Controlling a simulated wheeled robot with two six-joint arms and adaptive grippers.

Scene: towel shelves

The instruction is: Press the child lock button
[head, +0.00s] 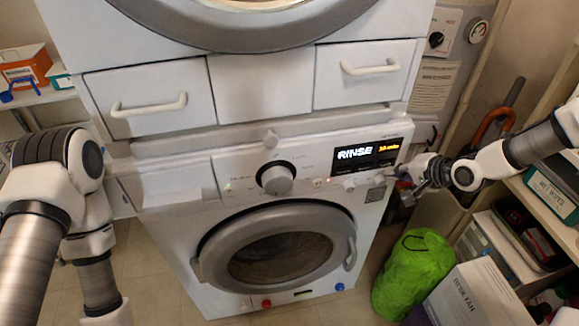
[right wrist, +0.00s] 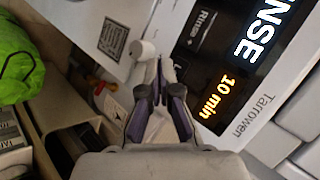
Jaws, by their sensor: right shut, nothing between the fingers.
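The lower washing machine (head: 190,235) has a control panel with a lit display (head: 367,154) reading RINSE and 10 min. A row of small buttons sits below the display; I cannot read which one is the child lock. My right gripper (head: 397,177) is shut and empty at the panel's right end. In the right wrist view, its fingertips (right wrist: 160,76) are just beside a round white button (right wrist: 145,50), between it and the display; I cannot tell whether they touch it. My left arm is at the left, its gripper out of view.
A large dial (head: 276,179) is on the panel. Above is a second machine with two handled drawers (head: 149,97). A green bag (head: 414,272) and a white box (head: 474,295) stand at the right, beside shelves holding a wet wipes box (head: 551,193).

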